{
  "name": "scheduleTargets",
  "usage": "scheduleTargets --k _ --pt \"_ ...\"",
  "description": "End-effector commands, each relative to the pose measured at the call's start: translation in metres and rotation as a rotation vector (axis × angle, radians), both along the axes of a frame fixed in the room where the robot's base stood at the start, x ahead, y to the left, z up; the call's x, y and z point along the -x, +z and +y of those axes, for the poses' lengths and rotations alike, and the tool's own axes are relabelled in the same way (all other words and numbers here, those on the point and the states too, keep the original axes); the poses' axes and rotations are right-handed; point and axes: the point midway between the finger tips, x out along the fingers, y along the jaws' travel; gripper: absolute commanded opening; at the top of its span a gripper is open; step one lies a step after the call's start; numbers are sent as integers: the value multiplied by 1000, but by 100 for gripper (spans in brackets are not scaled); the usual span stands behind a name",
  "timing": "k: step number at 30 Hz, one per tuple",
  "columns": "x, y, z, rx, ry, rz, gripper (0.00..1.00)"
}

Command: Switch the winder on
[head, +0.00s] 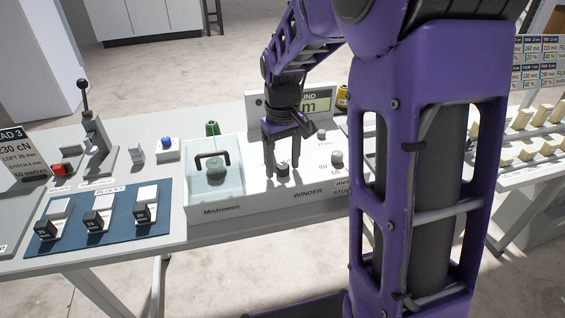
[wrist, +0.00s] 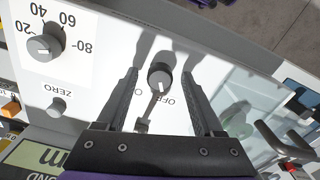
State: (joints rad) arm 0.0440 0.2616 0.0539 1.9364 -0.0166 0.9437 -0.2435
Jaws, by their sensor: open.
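The winder (head: 262,196) is a white panel labelled WINDER at the middle of the table. My gripper (head: 282,169) is open, pointing down over the panel. In the wrist view its two fingers (wrist: 161,80) stand on either side of the knob with a gap to each side. I cannot tell how far the fingertips are above the panel.
A numbered dial (wrist: 43,42) and a ZERO button (wrist: 57,107) are on the same panel. A clear-lidded box with a dark handle (head: 213,185) stands directly left. A display (head: 315,100) rises behind. A blue mat (head: 70,236) with several blocks lies farther left.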

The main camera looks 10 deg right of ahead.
Motion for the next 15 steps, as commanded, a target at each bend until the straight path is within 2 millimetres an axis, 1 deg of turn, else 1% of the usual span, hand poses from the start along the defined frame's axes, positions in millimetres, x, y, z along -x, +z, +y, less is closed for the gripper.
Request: scheduleTargets --k 5,6,11,15 --pt "0 0 0 0 0 0 69" --pt "0 0 0 0 0 0 67" --pt "0 0 0 0 0 0 38" --pt "0 0 0 0 0 0 13"
